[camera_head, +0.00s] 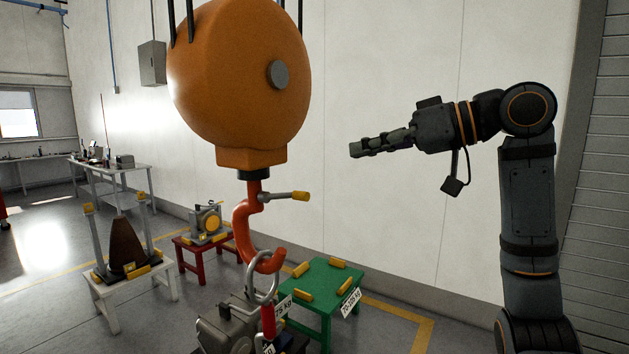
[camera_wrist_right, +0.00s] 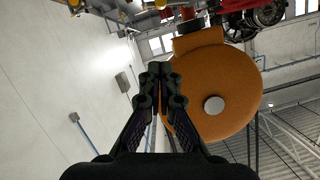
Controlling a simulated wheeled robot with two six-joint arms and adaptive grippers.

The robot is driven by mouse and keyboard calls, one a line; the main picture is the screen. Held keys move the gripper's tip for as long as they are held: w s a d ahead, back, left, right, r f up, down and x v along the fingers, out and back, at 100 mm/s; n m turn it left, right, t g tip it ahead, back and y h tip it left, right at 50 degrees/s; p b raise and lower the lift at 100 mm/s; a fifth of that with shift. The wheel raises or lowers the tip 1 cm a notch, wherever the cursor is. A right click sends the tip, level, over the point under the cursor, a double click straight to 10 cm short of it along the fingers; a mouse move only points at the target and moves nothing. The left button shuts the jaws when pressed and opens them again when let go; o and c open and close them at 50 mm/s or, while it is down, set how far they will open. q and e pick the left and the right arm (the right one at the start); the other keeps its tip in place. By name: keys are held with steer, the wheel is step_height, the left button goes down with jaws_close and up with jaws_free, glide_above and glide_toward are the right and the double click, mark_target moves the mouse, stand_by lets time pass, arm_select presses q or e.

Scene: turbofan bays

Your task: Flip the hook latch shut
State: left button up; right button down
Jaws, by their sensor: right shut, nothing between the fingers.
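A red hook (camera_head: 242,232) hangs below a big orange hoist body (camera_head: 225,75). Its latch (camera_head: 285,196), a grey lever with a yellow tip, sticks out to the right from the hook's upper shank, roughly level. A metal shackle (camera_head: 262,288) is at the hook's bowl; whether it bears on the hook is hard to tell. My right gripper (camera_head: 356,149) is shut and empty, above and to the right of the latch, well apart from it. In the right wrist view the shut fingers (camera_wrist_right: 160,70) show before the orange hoist body (camera_wrist_right: 225,85). My left gripper is not in view.
A green table (camera_head: 322,290) with yellow blocks stands below right of the hook. A red table (camera_head: 190,243) carries a grey and yellow unit. A white stand (camera_head: 130,285) holds a brown cone. Free air lies between my right gripper and the hook; a white wall is behind.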

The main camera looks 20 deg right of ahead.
mark_target(291, 196)
steer(key=w+a+f+p, duration=0.5)
steer(key=a+f, duration=0.1)
steer(key=a, duration=0.1)
steer(key=shift+w+f, duration=0.2)
steer(key=shift+w, duration=0.15)
steer(key=shift+w+a, duration=0.1)
steer(key=shift+f, duration=0.1)
